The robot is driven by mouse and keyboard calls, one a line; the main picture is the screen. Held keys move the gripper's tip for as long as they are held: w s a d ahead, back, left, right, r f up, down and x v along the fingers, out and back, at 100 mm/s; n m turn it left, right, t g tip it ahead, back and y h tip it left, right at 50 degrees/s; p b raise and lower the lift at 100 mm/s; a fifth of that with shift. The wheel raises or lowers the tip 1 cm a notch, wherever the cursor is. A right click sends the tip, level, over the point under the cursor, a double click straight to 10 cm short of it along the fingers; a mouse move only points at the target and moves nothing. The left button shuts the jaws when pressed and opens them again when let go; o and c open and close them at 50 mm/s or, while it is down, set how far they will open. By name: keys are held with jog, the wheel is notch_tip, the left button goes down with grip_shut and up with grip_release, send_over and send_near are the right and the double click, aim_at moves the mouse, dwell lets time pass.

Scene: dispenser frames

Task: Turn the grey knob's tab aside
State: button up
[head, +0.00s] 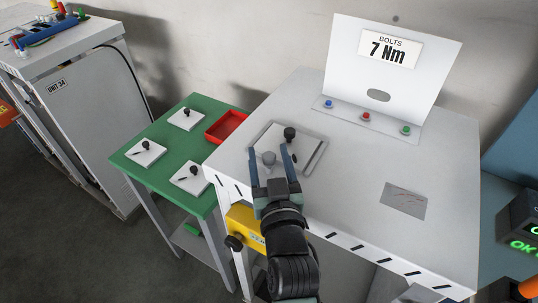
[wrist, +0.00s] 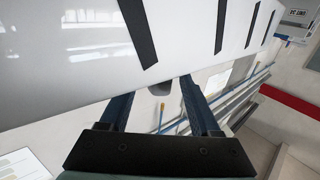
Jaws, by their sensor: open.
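The grey knob (head: 268,158) sits on a light plate with a dark frame (head: 308,165), at the left of the white table. A black knob (head: 289,133) stands just behind it to the right. My gripper (head: 269,149) is open, with one finger on each side of the grey knob in the head view. I cannot tell whether the fingers are around it or above it. The knob's tab is too small to make out. In the wrist view, a small grey rounded shape (wrist: 160,88) shows between the fingers; I cannot tell what it is.
A green table (head: 160,165) at the left holds several white plates with black knobs and a red tray (head: 226,127). A white panel (head: 393,70) reading "BOLTS 7 Nm" stands behind blue, red and green buttons. A metal plate (head: 403,200) lies on the white table's right side.

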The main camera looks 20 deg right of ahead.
grip_shut()
jog(key=shift+f, duration=0.1)
jog(key=b, duration=0.2)
jog(key=y+b, duration=0.1)
jog(key=shift+d+f+b, duration=0.15)
jog(key=shift+f+b, duration=0.15)
jog(key=shift+b, duration=0.05)
jog(key=shift+r+n+y+b, duration=0.25)
jog(key=shift+n+y+b, duration=0.4)
jog(key=shift+b, duration=0.5)
jog(key=shift+t, duration=0.3)
grip_release()
jog(key=shift+r, duration=0.1)
jog(key=shift+s+a, duration=0.1)
jog(key=shift+a, duration=0.1)
